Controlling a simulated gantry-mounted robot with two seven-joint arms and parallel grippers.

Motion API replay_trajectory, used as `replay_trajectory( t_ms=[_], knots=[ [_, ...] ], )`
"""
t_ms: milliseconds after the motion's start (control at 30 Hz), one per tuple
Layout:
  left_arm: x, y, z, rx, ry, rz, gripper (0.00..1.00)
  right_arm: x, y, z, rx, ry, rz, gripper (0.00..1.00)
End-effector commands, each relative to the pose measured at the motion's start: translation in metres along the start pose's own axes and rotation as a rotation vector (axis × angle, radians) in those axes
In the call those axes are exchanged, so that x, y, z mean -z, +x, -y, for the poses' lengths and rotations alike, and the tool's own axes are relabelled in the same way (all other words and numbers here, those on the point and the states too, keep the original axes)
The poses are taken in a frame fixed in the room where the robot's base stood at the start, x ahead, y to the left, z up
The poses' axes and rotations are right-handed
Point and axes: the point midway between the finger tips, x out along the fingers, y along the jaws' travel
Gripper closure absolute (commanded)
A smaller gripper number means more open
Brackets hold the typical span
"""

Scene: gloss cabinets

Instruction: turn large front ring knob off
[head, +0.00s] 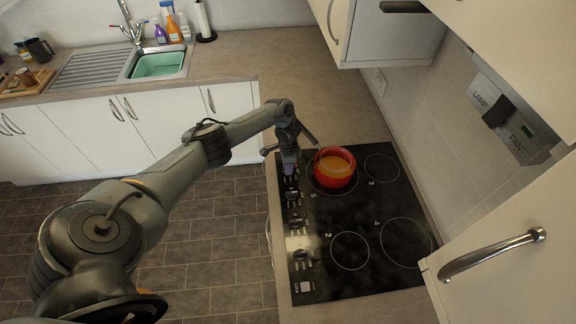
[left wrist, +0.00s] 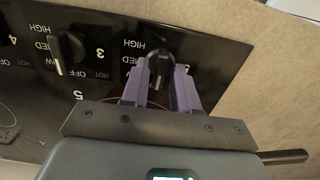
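The black hob (head: 300,265) has a column of control knobs along its left edge. My left gripper (head: 290,168) is over the far end of this column, beside the red pot. In the left wrist view its two purple fingers (left wrist: 161,66) stand on either side of the end knob (left wrist: 159,72), a black knob with a white pointer line. The fingers are close to its sides; whether they press on it cannot be told. A neighbouring black knob (left wrist: 68,48) stands free to the left, its white pointer downward. My right gripper is not in view.
A red pot (head: 335,180) with orange contents stands on the hob's far left ring, close to my left gripper. The other rings are bare. Wall cabinets (head: 395,38) and a handled door (head: 515,240) bound the right. Worktop (head: 350,120) beyond the hob is clear.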

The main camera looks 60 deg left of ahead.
Motion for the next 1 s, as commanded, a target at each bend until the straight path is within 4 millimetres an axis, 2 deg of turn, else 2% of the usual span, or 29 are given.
replay_trajectory(
  t_ms=[367,533,667,800,900,1000],
  knots=[
    [0.000,0.000,0.000,0.001,0.001,0.000,0.62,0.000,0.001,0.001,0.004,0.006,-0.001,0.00],
    [0.000,-0.010,0.001,0.001,0.002,-0.001,0.62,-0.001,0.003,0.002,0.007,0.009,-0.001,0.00],
    [0.000,-0.027,0.001,0.004,0.003,-0.001,0.62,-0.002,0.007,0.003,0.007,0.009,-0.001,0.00],
    [0.000,-0.056,0.001,0.005,0.003,-0.003,0.62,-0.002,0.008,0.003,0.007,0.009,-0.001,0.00],
    [0.000,-0.079,0.002,0.008,0.004,-0.001,0.62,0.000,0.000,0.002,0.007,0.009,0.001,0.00],
    [0.001,-0.089,0.001,0.006,0.004,-0.002,0.62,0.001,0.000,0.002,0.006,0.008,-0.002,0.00]
  ],
)
